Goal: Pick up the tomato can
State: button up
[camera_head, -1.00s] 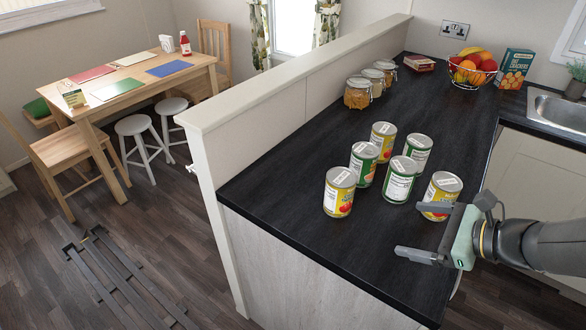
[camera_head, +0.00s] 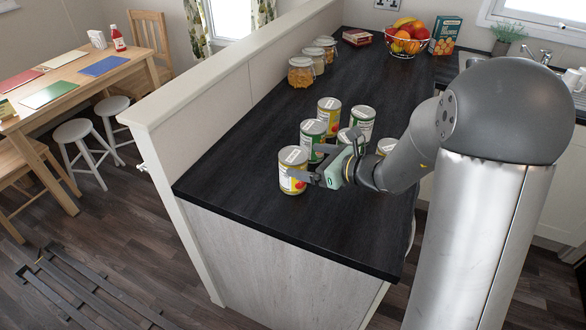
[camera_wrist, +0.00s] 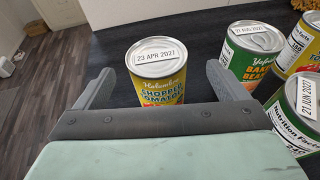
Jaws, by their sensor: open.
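The tomato can (camera_head: 290,180) is yellow with a silver lid and stands upright, nearest the counter's front-left corner. In the wrist view the chopped-tomato can (camera_wrist: 158,92) shows its lid dated 23 APR 2027. My gripper (camera_head: 307,163) is open, with one finger on each side of the can in the wrist view (camera_wrist: 158,68). I cannot tell whether either finger touches it. A green baked-beans can (camera_head: 311,141) stands just behind, near the right finger (camera_wrist: 218,78) in the wrist view. A second yellow can (camera_head: 329,117) stands farther back.
Green cans (camera_head: 363,120) and a partly hidden yellow can (camera_head: 387,146) stand close by on the dark counter (camera_head: 235,185). Glass jars (camera_head: 301,72), a fruit basket (camera_head: 407,40) and a cracker box (camera_head: 445,35) are farther back. Counter left of the can is clear.

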aim_at(293, 158)
jog(key=shift+p+x, duration=0.75)
jog(key=shift+x, duration=1.95)
jog(key=shift+s+a, duration=0.1)
jog(key=shift+s, duration=0.1)
jog(key=c, duration=1.4)
